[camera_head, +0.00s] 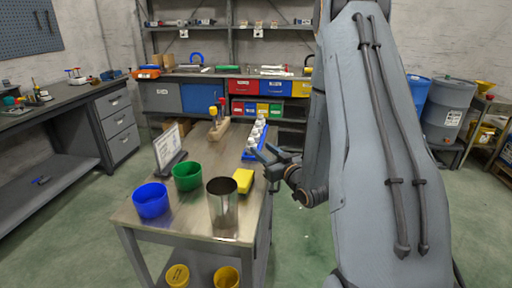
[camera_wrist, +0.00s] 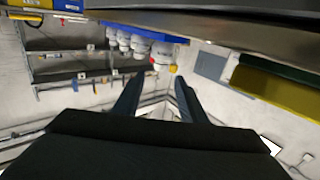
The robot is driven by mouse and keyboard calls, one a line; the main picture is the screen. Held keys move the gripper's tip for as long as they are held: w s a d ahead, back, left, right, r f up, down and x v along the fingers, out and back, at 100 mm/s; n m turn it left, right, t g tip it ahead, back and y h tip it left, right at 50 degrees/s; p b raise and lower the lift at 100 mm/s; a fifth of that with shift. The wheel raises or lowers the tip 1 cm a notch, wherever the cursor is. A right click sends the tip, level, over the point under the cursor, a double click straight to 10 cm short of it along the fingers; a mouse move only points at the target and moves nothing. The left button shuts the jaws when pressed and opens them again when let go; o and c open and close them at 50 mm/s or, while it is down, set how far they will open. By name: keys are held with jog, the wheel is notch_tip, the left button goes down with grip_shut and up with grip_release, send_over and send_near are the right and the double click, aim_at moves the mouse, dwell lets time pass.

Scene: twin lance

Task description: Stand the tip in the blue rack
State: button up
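The blue rack (camera_head: 250,157) stands at the right edge of the metal worktable, holding several white, rounded pieces (camera_head: 257,133) in a row. In the wrist view the blue rack (camera_wrist: 150,32) is upside down at the top, with the white pieces (camera_wrist: 138,46) hanging into view; one near the end has a reddish part. I cannot tell which piece is the tip. My gripper (camera_head: 265,158) is just right of the rack's near end, off the table edge. In the wrist view my gripper (camera_wrist: 158,92) has its two fingers apart with nothing between them.
On the table are a yellow block (camera_head: 243,180), a metal cup (camera_head: 222,208), a green bin (camera_head: 187,177), a blue bin (camera_head: 151,201), a tilted sign (camera_head: 168,146) and a wooden holder (camera_head: 218,130) with coloured-topped pieces. Open floor (camera_head: 300,235) lies right of the table.

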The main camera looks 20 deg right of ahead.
jog(key=shift+s+d, duration=0.2)
jog(key=shift+s, duration=1.5)
jog(key=shift+s, duration=0.1)
